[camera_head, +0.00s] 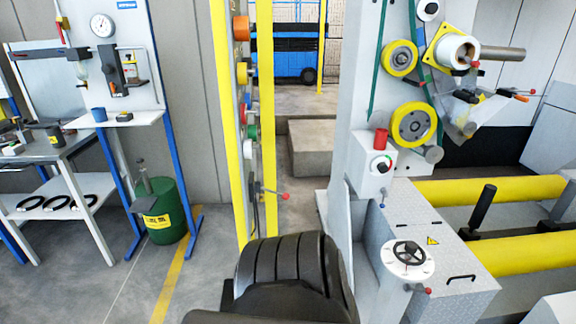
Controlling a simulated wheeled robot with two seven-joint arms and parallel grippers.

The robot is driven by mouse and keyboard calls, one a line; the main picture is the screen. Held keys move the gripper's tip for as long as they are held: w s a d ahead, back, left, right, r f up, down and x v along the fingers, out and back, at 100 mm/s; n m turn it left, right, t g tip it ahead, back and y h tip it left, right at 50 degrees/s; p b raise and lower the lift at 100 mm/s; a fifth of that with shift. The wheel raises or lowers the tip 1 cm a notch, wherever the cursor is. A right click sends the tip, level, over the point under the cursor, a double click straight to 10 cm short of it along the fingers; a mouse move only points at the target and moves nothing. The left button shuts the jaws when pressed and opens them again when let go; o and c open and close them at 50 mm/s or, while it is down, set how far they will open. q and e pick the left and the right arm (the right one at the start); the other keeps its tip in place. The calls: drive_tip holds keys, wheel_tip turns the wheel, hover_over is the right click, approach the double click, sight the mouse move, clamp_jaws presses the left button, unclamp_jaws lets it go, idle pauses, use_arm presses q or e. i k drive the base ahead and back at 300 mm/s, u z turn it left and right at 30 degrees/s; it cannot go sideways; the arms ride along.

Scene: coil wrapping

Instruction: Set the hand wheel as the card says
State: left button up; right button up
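The hand wheel (408,256) is a small black spoked wheel at the lower right. It sits on a white round dial plate (391,262) with small marks around its rim, too small to read. A short lever with a red knob (428,291) sticks out just below the plate. I cannot make out the setting of the wheel. No card with readable text shows. Neither of my grippers is in view.
The machine column (357,110) carries yellow rollers, a red-topped switch box (373,175) and levers. Yellow bars (520,250) lie at the right. A yellow-edged post (224,120) stands centre left. Further left are a workbench (50,150) and a green drum (165,210). Open floor lies between.

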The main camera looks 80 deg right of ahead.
sight(412, 247)
drive_tip(key=z, duration=3.75)
drive_tip(key=k, duration=0.55)
drive_tip(key=u, duration=0.35)
drive_tip(key=i, duration=0.9)
drive_tip(key=z, duration=0.45)
drive_tip(key=i, duration=0.75)
drive_tip(key=z, duration=0.5)
